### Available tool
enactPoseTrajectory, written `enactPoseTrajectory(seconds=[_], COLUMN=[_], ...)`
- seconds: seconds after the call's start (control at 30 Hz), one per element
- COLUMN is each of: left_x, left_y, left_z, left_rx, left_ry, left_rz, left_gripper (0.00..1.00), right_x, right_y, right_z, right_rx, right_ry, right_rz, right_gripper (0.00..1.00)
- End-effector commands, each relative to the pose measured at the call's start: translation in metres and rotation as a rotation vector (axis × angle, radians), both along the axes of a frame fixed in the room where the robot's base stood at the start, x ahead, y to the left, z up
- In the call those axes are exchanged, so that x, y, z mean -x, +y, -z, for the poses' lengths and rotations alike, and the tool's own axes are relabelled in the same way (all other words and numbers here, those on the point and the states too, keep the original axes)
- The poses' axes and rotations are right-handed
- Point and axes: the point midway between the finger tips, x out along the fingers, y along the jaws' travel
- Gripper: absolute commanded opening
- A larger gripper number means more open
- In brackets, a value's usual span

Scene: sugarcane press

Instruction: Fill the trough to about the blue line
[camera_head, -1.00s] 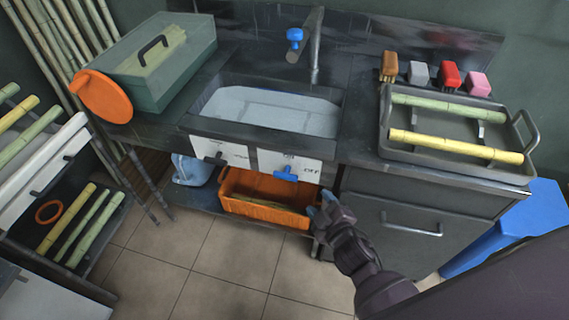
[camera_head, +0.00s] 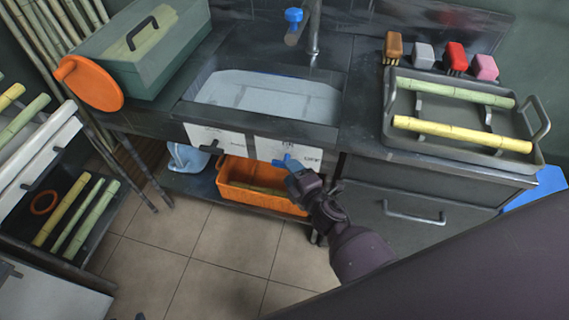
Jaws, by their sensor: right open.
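The trough (camera_head: 222,92) is a rectangular basin sunk in the dark counter, with a pale grey-blue inside; I cannot make out a blue line or a water level. A tap with a blue knob (camera_head: 293,15) stands behind it. Below the trough's front edge, a blue lever (camera_head: 284,161) sits on a white labelled panel (camera_head: 308,154). My right gripper (camera_head: 292,172) is open right at the lever, partly covering it; I cannot tell whether they touch. A second white panel with a black lever (camera_head: 211,147) is to the left. My left gripper is not in view.
An orange crate (camera_head: 262,203) stands on the low shelf under the trough. A grey tray (camera_head: 389,120) with cane pieces lies on the right counter, near several coloured blocks. A green lidded box (camera_head: 165,75) and orange disc (camera_head: 92,85) are at left. The tiled floor in front is clear.

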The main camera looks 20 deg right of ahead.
Motion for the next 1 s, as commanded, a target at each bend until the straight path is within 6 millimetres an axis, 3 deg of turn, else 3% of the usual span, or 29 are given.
enactPoseTrajectory(seconds=[0.3,0.7,1.0], left_x=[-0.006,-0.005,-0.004], left_y=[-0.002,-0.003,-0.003], left_z=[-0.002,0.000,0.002], left_rx=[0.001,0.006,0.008], left_ry=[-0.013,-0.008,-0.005], left_rz=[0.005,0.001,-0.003], left_gripper=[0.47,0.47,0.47], right_x=[-0.034,-0.039,-0.039], right_y=[0.007,0.008,0.008], right_z=[0.006,0.006,0.006], right_rx=[-0.002,-0.002,-0.002], right_ry=[0.000,0.001,0.001], right_rz=[0.000,0.001,0.001], right_gripper=[0.51,0.51,0.07])
